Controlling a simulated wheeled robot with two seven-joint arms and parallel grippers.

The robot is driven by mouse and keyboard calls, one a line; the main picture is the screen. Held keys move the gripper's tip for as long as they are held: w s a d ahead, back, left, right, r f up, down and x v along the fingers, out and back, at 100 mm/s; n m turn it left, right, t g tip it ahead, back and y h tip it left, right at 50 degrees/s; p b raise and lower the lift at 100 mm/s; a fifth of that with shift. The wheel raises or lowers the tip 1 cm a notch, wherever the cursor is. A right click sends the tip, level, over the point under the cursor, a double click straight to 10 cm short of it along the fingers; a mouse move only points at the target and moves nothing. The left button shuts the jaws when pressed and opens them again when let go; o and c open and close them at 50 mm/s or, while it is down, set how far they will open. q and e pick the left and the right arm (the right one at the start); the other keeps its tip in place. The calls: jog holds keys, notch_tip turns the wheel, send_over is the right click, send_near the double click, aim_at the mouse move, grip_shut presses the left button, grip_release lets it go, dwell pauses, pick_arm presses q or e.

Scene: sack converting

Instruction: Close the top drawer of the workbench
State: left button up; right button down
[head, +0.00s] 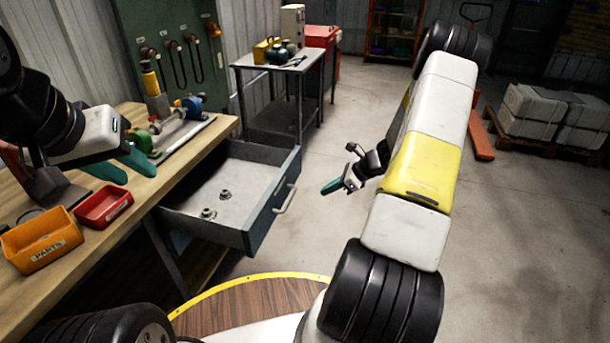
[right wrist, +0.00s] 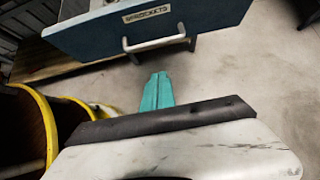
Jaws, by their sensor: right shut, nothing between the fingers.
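The top drawer (head: 262,222) of the workbench (head: 85,250) is pulled far out, with a blue-grey front and a light handle (head: 285,199). Two small metal parts lie inside it. In the right wrist view the drawer front (right wrist: 215,22) carries a label reading "SPROCKETS" above the handle (right wrist: 155,44). My right gripper (head: 331,187) is shut and empty, in front of the drawer front and apart from it. Its teal fingers (right wrist: 157,92) point toward the handle in the wrist view. My left gripper (head: 128,168) has teal fingers over the bench top; its opening is unclear.
An orange parts bin (head: 40,240) and a red bin (head: 103,207) stand on the bench. A tool fixture (head: 180,122) lies at its far end. A metal side table (head: 283,60) stands beyond. The floor right of the drawer is clear.

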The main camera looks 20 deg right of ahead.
jog(key=w+a+f, duration=0.5)
jog(key=a, duration=0.3)
jog(key=shift+w+f, duration=0.2)
jog(key=shift+f, duration=0.1)
